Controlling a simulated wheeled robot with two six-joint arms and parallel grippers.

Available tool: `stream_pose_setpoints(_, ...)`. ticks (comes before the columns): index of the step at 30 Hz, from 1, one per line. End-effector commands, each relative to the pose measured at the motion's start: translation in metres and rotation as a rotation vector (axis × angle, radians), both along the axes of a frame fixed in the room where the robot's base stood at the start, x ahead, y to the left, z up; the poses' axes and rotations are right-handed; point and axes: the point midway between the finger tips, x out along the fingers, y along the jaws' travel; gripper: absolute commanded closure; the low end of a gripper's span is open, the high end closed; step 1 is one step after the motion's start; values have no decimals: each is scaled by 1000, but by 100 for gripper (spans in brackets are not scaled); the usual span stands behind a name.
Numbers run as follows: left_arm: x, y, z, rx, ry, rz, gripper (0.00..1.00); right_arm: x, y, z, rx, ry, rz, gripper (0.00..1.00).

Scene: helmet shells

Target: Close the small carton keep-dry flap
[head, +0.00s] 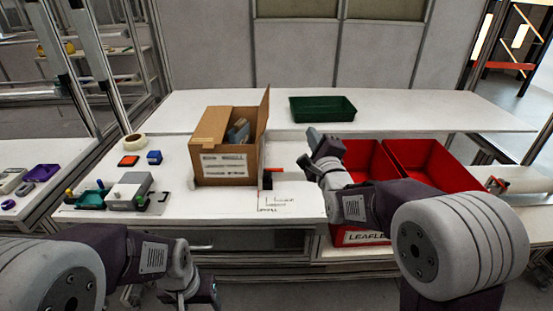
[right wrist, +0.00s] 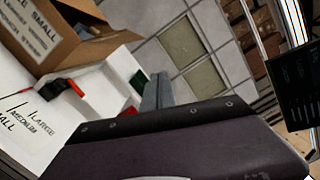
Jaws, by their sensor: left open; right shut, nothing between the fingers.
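The small carton (head: 225,168) is a brown box with a white printed label, standing on the white table left of centre. Its left flap (head: 209,127) lies over part of the opening. Its right flap (head: 264,112) stands upright. Grey-blue contents (head: 238,131) show between them. The carton also shows at the upper left of the right wrist view (right wrist: 50,30), with the word SMALL. My right gripper (head: 309,150) is shut and empty, right of the carton and apart from it; its fingers show in the right wrist view (right wrist: 157,95). My left gripper (head: 206,295) is open, low at the front edge.
Two red bins (head: 425,160) stand right of my right gripper. A green tray (head: 322,109) lies at the back. A tape roll (head: 134,142), red and blue blocks and a grey device (head: 130,191) are left of the carton.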

Motion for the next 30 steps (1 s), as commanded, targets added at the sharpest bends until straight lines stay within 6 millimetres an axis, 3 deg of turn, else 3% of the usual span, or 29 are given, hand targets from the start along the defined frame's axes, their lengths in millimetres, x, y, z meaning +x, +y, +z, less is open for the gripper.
stream_pose_setpoints(1,0,0,-42,0,0,0,35,7,16,-33,30,-48,28,100)
stream_pose_setpoints(4,0,0,-68,0,-1,0,35,13,40,-62,29,-56,67,100)
stream_pose_setpoints(8,1,0,-80,0,-1,0,35,13,57,-89,24,-31,96,100)
stream_pose_setpoints(14,1,0,-76,0,-2,0,35,14,60,-85,21,-29,101,100)
stream_pose_setpoints(17,1,0,-75,0,-2,0,35,23,62,-84,21,-29,101,100)
stream_pose_setpoints(30,1,0,-65,0,-2,0,35,113,82,-76,20,-28,99,100)
